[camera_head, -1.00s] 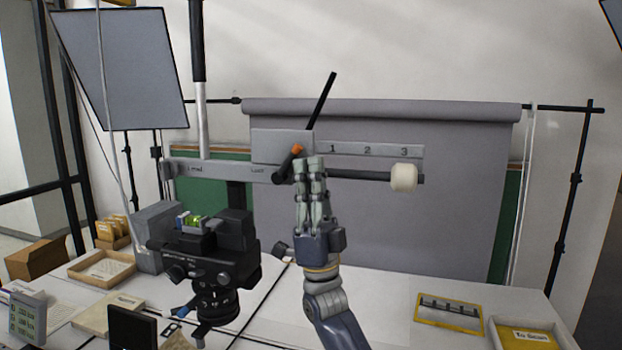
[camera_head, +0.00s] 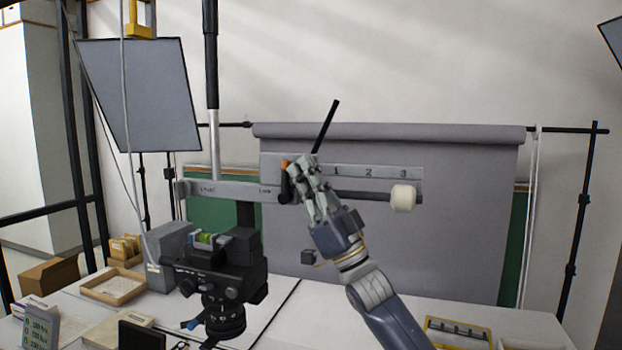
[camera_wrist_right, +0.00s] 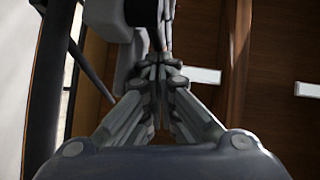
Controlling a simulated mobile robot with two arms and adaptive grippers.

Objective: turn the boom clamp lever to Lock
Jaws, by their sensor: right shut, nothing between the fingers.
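The boom clamp lever (camera_head: 286,184) is dark with an orange tip and stands nearly upright on the clamp, at the right end of the grey labelled bar (camera_head: 230,190). A word that seems to read "Lock" is printed just left of the lever; the lettering at the bar's left end is too small to read. My right gripper (camera_head: 302,166) is shut and empty, its fingertips close against the lever's right side. I cannot tell whether they touch. It also shows shut in the right wrist view (camera_wrist_right: 159,75). My left gripper is not in view.
The boom with a numbered scale (camera_head: 380,173) and a white roller (camera_head: 403,198) extends right. A grey backdrop (camera_head: 440,220) is behind; a cardboard tray (camera_head: 112,286) and a yellow-edged tray (camera_head: 458,331) lie on the table.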

